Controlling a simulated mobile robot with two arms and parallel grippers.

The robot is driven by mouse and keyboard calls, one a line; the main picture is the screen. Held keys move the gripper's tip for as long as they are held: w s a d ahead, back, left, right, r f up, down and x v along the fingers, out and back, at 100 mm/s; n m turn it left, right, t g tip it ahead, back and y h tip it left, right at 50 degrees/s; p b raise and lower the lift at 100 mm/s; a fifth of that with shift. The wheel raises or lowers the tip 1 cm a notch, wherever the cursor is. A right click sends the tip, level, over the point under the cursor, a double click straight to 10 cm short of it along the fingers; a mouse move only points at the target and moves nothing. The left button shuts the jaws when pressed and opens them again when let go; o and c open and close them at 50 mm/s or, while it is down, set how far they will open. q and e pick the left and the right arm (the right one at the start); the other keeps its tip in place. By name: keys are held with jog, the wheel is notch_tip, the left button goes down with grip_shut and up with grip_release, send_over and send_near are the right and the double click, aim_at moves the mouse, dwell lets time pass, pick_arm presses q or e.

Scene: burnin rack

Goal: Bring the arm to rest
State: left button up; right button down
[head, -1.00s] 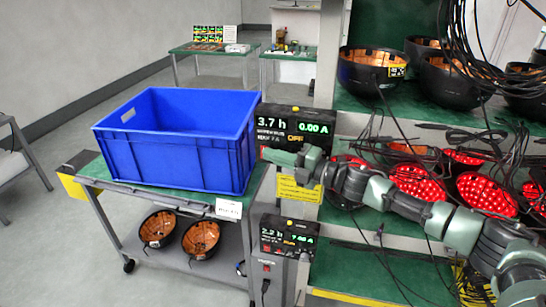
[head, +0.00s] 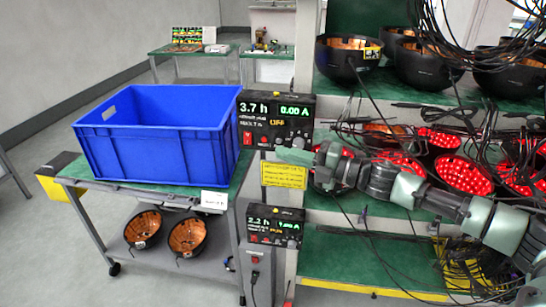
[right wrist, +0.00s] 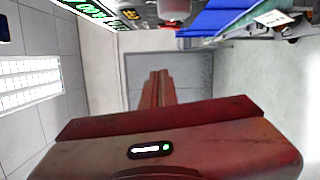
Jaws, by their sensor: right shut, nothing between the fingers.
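My right arm reaches in from the right in the head view, across the front of the rack. My right gripper (head: 290,156) is at its left end, just below the upper meter box (head: 277,120) and over the yellow label (head: 284,175). In the right wrist view its two reddish fingers (right wrist: 158,88) lie together, shut and empty. My left gripper is not in view.
A blue crate (head: 155,145) stands on a green-topped cart (head: 232,185). Two dark bowls with orange insides (head: 187,235) lie on the cart's lower shelf. Red-lit lamps (head: 463,175), black bowls (head: 425,68) and hanging cables fill the rack.

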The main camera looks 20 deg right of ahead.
jog(key=shift+d+f, duration=0.1)
jog(key=shift+d, duration=0.2)
jog(key=shift+s+a, duration=0.1)
